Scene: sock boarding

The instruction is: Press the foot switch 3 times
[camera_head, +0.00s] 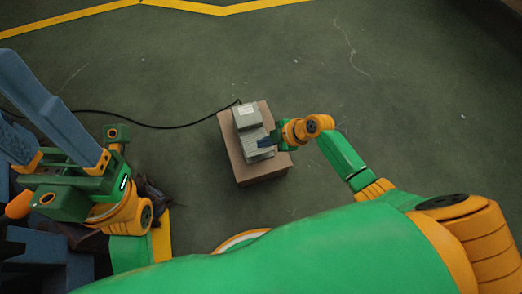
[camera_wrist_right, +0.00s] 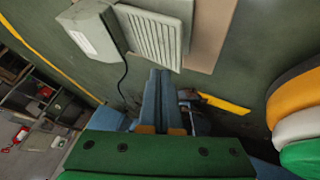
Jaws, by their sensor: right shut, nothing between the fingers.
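The foot switch (camera_head: 247,117) is a grey unit with a pale label and a ribbed pedal plate, on top of a brown box (camera_head: 262,176). In the right wrist view the ribbed pedal (camera_wrist_right: 152,38) and the grey housing (camera_wrist_right: 92,30) show at the top. My right gripper (camera_head: 264,143) is shut and empty, its blue fingertips over the pedal's right part in the head view. In the wrist view its fingers (camera_wrist_right: 160,74) lie side by side just below the pedal; I cannot tell whether they touch it. My left gripper (camera_head: 14,100) is open and empty at far left.
A black cable (camera_head: 150,126) runs left from the foot switch across the green floor. Yellow floor lines (camera_head: 220,9) cross the far side. The floor right of the box is clear. Shelves with assorted items (camera_wrist_right: 45,100) show in the wrist view.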

